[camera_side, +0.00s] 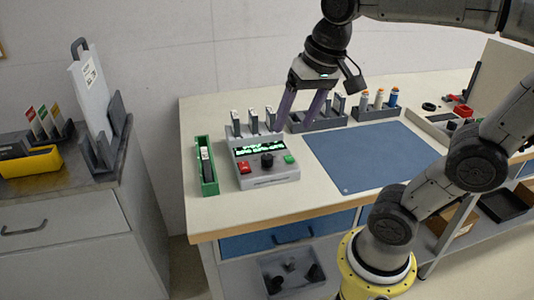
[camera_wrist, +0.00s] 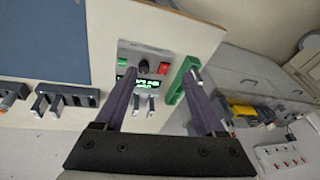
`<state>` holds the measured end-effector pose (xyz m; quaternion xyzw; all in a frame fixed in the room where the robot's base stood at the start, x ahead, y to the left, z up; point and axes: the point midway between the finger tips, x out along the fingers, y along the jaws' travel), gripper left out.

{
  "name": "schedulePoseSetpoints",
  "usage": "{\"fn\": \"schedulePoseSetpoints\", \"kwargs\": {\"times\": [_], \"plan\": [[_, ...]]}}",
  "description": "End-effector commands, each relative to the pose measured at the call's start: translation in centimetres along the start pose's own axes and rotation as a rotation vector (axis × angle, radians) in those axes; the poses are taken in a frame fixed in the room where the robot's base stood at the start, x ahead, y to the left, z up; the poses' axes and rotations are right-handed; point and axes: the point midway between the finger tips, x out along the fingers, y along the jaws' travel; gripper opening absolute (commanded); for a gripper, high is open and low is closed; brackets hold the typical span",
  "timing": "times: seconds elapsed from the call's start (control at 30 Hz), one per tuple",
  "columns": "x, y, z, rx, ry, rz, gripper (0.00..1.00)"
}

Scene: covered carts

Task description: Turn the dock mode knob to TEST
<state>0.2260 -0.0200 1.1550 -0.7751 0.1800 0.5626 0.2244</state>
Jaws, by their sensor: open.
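The dock (camera_side: 268,181) is a grey box on the bench with a green-lit display, a red button (camera_side: 244,168) and a green button (camera_side: 290,159). The black mode knob (camera_side: 267,160) sits between the two buttons. The knob's pointer direction and any mode labels are too small to read. In the wrist view the dock appears upside down, with the knob (camera_wrist: 142,67) showing between the fingers. My gripper (camera_side: 291,129) is open and empty, above and behind the dock in the side view, apart from the knob. Its two purple fingers (camera_wrist: 162,78) also show in the wrist view.
A green tray (camera_side: 208,181) stands just left of the dock. Grey upright pieces (camera_side: 253,121) stand at the dock's back edge. A grey rack (camera_side: 318,120) and a holder with capped bottles (camera_side: 377,106) are behind. A blue mat (camera_side: 370,155) lies flat to the right.

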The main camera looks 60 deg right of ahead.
Motion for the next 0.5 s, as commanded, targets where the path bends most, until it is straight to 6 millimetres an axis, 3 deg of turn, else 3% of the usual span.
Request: {"fn": "schedulePoseSetpoints", "kwargs": {"times": [0.1,0.3,0.5], "plan": [[0.7,-0.5,-3.9,0.143,-0.064,0.055,0.72],[3.5,-0.2,-9.5,0.316,-0.154,0.137,0.72],[6.7,1.0,-12.2,0.373,-0.216,0.184,0.72]]}}
